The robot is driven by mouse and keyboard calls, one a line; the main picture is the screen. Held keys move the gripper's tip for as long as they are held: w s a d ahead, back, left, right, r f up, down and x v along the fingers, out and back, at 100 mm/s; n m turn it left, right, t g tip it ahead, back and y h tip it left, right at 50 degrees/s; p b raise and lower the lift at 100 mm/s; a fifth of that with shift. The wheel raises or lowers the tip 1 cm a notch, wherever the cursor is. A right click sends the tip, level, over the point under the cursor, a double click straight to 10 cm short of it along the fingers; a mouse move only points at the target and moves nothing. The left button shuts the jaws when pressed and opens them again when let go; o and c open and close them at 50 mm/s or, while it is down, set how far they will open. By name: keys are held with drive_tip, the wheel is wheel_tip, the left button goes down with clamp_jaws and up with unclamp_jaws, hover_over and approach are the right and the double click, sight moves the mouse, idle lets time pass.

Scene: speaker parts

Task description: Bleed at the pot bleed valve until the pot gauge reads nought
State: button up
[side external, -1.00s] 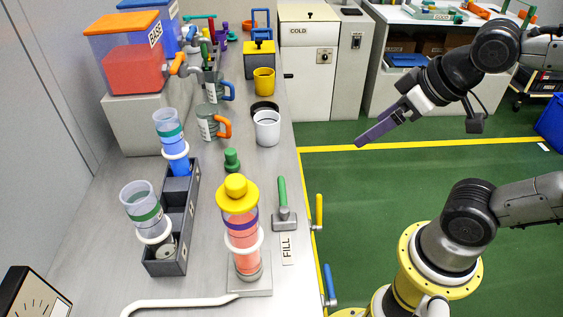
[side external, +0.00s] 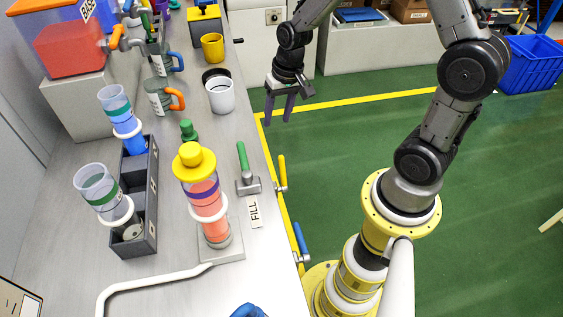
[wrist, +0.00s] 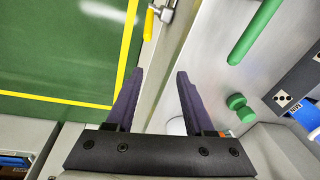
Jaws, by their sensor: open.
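A clear cylinder pot (side external: 206,198) with a yellow cap and salmon-coloured liquid stands upright on a grey base near the bench front. On the bench's right edge are a yellow-handled lever valve (side external: 282,172) and a blue-handled one (side external: 301,240). I cannot tell which is the bleed valve. A framed panel (side external: 18,302), cut off at the bottom left, shows no readable dial. My gripper (side external: 278,120) is open and empty, pointing down over the floor side of the bench edge, apart from the levers. The wrist view shows the yellow lever (wrist: 149,25) beyond the open fingers (wrist: 160,72).
A green-handled tool (side external: 243,165) and a FILL label (side external: 255,212) lie beside the pot. A dark rack (side external: 148,220) holds two clear cups. A white cup (side external: 220,96) and mugs stand farther back. A white pipe (side external: 150,284) crosses the front.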

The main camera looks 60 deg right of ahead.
drive_tip(key=g, duration=0.1)
approach(282, 158)
drive_tip(key=shift+m, duration=0.3)
drive_tip(key=f, duration=0.8)
drive_tip(key=w+f, duration=0.1)
drive_tip(key=f, duration=0.2)
drive_tip(key=shift+a+f, duration=0.35)
drive_tip(key=shift+f, duration=0.05)
clamp_jaws()
idle(0.6)
